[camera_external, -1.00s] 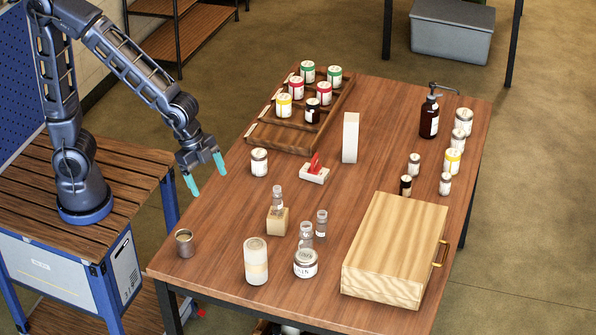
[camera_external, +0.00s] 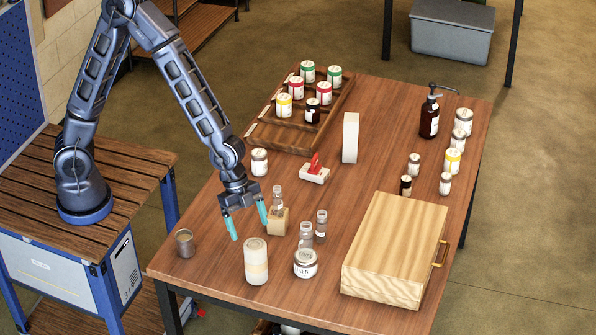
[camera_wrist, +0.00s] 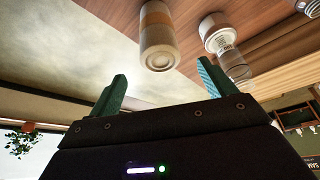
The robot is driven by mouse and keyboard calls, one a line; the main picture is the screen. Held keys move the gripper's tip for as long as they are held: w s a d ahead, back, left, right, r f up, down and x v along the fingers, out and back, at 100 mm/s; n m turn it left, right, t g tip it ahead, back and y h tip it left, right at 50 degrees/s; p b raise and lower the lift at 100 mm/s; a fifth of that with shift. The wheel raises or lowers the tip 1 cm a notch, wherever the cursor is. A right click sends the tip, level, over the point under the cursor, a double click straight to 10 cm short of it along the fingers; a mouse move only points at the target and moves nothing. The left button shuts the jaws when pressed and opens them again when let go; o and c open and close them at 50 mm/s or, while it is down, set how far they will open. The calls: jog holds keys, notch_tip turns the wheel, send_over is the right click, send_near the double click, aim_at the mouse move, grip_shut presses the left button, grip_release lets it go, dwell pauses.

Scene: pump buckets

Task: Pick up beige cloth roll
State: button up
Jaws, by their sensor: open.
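In the wrist view my gripper's fingers (camera_wrist: 162,83) are spread wide.
Close to the right of the roll are a white-lidded jar (camera_external: 305,264) and small glass bottles (camera_external: 321,226). A wooden block (camera_external: 278,221) stands behind it, near my right finger. A metal cup (camera_external: 185,243) is at left and a wooden case (camera_external: 393,250) at right.

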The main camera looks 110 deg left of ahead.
aim_at(254, 243)
jog(key=shift+x, duration=4.8)
jog(key=shift+s, duration=0.1)
jog(key=c, duration=1.1)
jog(key=shift+r, duration=0.15)
